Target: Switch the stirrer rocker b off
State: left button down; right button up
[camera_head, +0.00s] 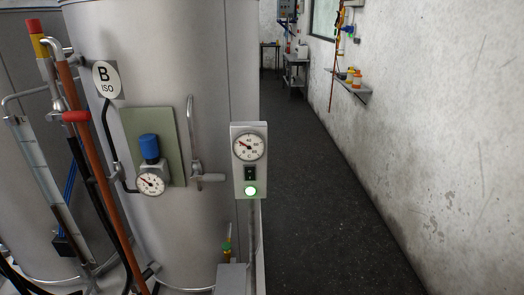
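The stirrer rocker b (250,174) is a small black switch on a light grey control box (238,186) at the right edge of the steel drum marked "B ISO" (215,90). A round temperature dial (249,147) sits above the rocker. A round lamp (250,190) below it glows green. The rocker is too small to tell which side is pressed. Neither of my grippers shows in the head view.
A blue-capped regulator (149,147) with a gauge (150,184) is on the drum's front. Pipes and hoses run at the left. A dark floor aisle (320,200) is clear at the right, beside a white wall (440,110) with a small shelf (350,87).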

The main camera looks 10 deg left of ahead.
aim_at(250, 171)
jog(key=i+j+z, duration=0.1)
jog(key=i, duration=0.35)
jog(key=i+j+z, duration=0.1)
jog(key=i+j, duration=0.15)
jog(key=i, duration=0.2)
